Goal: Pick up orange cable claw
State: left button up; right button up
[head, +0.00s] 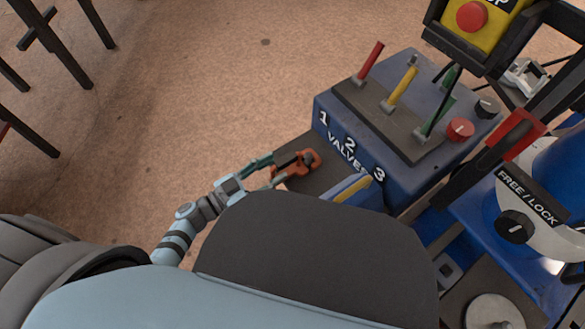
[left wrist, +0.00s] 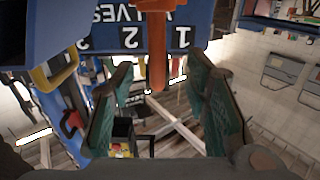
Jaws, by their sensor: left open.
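The orange cable claw (head: 298,172) lies at the left edge of the dark ledge in front of the blue valve box, in the head view. My left gripper (head: 268,172), with green fingers, is right at its left end. In the left wrist view the claw shows as an orange bar (left wrist: 157,50) hanging down from the top centre. It is between the two spread fingers (left wrist: 158,78), with a gap on both sides. The left gripper is open and holds nothing. My right gripper is not in view.
The blue valve box (head: 330,140) carries red, yellow and green levers (head: 402,90) behind the claw. A yellow handle (head: 352,189) stands to the right of the claw. A yellow stop box (head: 490,25) hangs at top right. Open floor (head: 200,90) lies to the left.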

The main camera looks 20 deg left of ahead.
aim_at(293, 158)
pick_arm(q)
jog(key=b+x, duration=0.1)
jog(key=x, duration=0.2)
jog(key=b+x, duration=0.1)
jog(key=x, duration=0.3)
jog(key=shift+d+f, duration=0.1)
jog(key=shift+f, duration=0.1)
jog(key=shift+s, duration=0.1)
grip_shut()
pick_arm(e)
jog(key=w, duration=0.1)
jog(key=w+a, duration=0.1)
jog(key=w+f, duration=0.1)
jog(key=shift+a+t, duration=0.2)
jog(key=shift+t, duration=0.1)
pick_arm(q)
jog(key=shift+r, duration=0.1)
